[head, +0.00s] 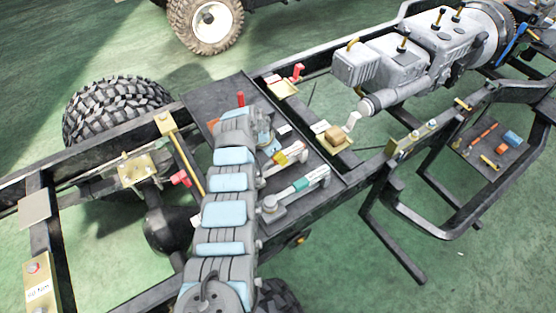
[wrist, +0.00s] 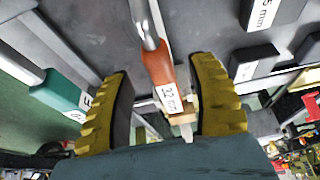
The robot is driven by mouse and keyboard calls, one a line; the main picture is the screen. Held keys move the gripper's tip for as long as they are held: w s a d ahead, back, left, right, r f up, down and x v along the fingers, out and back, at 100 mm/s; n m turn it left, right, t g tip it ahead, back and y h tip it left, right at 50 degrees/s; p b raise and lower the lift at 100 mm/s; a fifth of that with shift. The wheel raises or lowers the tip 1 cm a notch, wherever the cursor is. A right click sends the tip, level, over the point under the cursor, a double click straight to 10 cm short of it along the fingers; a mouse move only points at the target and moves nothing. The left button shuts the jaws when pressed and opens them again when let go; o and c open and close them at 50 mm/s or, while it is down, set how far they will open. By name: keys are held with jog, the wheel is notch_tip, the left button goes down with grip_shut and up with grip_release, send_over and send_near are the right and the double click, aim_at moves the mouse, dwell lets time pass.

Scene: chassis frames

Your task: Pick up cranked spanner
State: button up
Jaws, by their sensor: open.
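My gripper (wrist: 163,66) is open, with its two yellow ribbed fingers on either side of an orange-handled tool (wrist: 160,68) in the wrist view. In the head view my gripper (head: 274,151) is small and partly hidden by my arm, over the dark tray (head: 325,172).
A green-handled tool (wrist: 60,94) lies left of the fingers, and a dark labelled handle (wrist: 264,12) lies right. In the head view, a green-banded tool (head: 301,185) lies on the tray. The chassis rail (head: 400,160) and engine (head: 425,55) stand to the right.

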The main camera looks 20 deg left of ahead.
jog(key=shift+b+x, duration=0.6)
jog(key=shift+x, duration=0.65)
jog(key=shift+a, duration=0.1)
grip_shut()
